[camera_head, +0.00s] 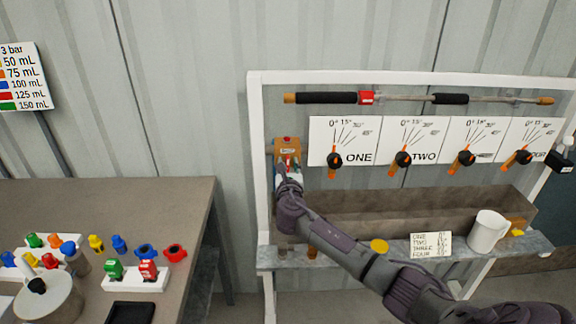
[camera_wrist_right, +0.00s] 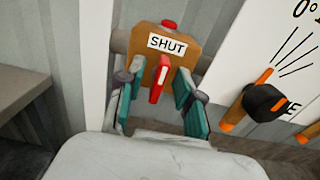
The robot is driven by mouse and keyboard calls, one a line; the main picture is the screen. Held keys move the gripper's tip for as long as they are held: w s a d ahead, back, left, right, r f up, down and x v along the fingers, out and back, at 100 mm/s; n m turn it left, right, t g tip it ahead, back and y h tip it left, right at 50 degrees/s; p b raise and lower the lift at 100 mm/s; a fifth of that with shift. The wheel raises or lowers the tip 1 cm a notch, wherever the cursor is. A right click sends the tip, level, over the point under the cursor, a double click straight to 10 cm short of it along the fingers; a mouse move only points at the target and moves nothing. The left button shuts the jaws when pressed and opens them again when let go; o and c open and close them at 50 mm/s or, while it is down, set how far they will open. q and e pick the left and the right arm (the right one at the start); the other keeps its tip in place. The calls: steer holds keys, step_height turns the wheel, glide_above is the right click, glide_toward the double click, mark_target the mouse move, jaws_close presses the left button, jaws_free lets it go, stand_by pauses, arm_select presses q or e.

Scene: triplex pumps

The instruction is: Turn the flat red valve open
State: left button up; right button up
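The flat red valve (camera_wrist_right: 158,78) shows in the right wrist view as a red handle on an orange-brown block marked SHUT (camera_wrist_right: 178,45). The handle points down toward the camera. In the head view the block (camera_head: 287,146) is at the left end of the white frame, with my right gripper (camera_head: 289,172) just in front of its lower part. In the right wrist view my right gripper (camera_wrist_right: 157,103) is open, with one teal finger pad on each side of the handle and gaps between pads and handle. My left gripper is not in view.
Dials with black knobs and orange pointers (camera_head: 335,159) stand right of the valve, ONE (camera_wrist_right: 264,102) nearest. A grey trough (camera_head: 400,216), white mug (camera_head: 487,232) and label card (camera_head: 431,245) are below. A table (camera_head: 170,205) with coloured parts is at left.

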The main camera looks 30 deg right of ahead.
jaws_close()
steer(key=shift+s+d+f+m+b, duration=0.15)
steer(key=shift+m+b, duration=1.75)
steer(key=shift+m, duration=2.55)
steer(key=shift+w+f+m+b, duration=0.1)
steer(key=shift+m+b, duration=1.8)
steer(key=shift+m, duration=2.55)
